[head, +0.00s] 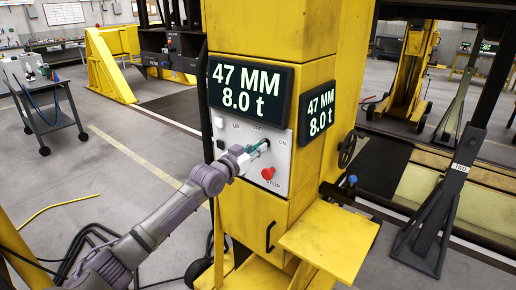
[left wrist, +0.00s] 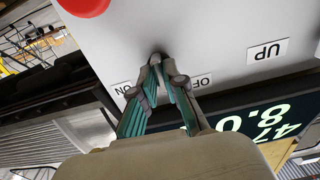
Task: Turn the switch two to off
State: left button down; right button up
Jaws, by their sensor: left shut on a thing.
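The switch (left wrist: 156,57) is a small dark knob on the light grey control panel (head: 282,166), between the OFF label (left wrist: 201,82) and the ON label (left wrist: 122,88). My left gripper (head: 262,146) reaches the panel from the lower left. In the left wrist view its two fingertips (left wrist: 158,68) are closed around the knob, which they mostly hide; its exact turn angle cannot be told. No number two is readable beside it. My right gripper is not in view.
A red STOP button (head: 268,173) sits just below the gripper. Two black displays (head: 250,88) reading 47 MM and 8.0 t are above and beside the panel on the yellow lifting column (head: 262,30). A yellow shelf (head: 330,238) sticks out below. A cart (head: 45,105) stands left.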

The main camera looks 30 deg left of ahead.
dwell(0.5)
pick_arm(q)
jog(key=c, duration=1.2)
grip_release()
jog(key=s, duration=0.8)
jog(key=s+a, duration=0.1)
jog(key=s, duration=0.3)
jog(key=shift+f, duration=0.1)
